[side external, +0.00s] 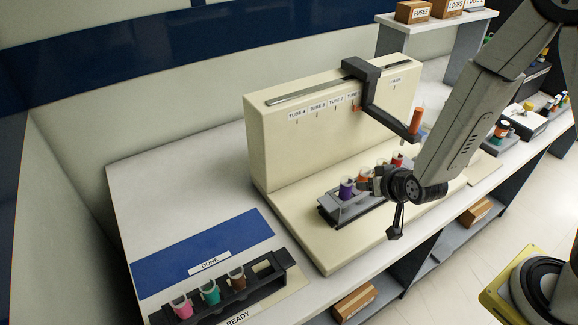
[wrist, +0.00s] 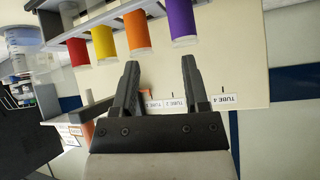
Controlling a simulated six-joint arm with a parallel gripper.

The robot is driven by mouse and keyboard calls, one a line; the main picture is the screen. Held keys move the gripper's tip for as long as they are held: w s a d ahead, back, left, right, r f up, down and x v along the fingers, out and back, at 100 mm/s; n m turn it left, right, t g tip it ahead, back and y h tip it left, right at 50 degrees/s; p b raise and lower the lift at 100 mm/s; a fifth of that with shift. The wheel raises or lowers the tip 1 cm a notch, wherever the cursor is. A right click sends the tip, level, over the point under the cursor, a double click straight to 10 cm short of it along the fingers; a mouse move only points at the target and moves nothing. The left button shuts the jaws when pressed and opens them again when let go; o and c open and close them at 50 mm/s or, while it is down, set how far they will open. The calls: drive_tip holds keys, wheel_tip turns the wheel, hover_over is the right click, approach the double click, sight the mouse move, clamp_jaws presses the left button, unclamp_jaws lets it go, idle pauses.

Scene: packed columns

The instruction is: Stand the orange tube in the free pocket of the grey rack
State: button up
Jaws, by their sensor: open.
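An orange tube (side external: 365,174) with a white cap stands in the grey rack (side external: 345,211) on the cream machine's base, beside a purple tube (side external: 346,188). In the wrist view the orange tube (wrist: 138,30) is between a yellow tube (wrist: 104,42) and the purple tube (wrist: 182,20). My gripper (side external: 396,228) is in front of the rack, partly covering its right part. In the wrist view my gripper (wrist: 160,62) is open, nothing between its fingers, its tips short of the tubes. A dark grey rack (side external: 208,312) at front left holds pink, teal and brown tubes and has an empty pocket (side external: 262,267) at right.
The cream machine (side external: 290,150) rises behind the tubes, with tube labels. A dark sliding bracket (side external: 375,100) with an orange handle (side external: 416,119) hangs over its front, close to my arm. A blue DONE strip (side external: 203,252) lies flat behind the dark rack.

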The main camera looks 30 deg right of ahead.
drive_tip(key=s+d+r+n+g+y, duration=0.1)
drive_tip(key=s+d+r+n+g, duration=0.1)
drive_tip(key=s+r+g, duration=0.4)
drive_tip(key=s+r+n, duration=0.1)
drive_tip(key=s, duration=0.2)
drive_tip(key=shift+s+d+n+g+y, duration=0.2)
drive_tip(key=shift+s+n+g+y, duration=0.1)
drive_tip(key=shift+g+y, duration=0.1)
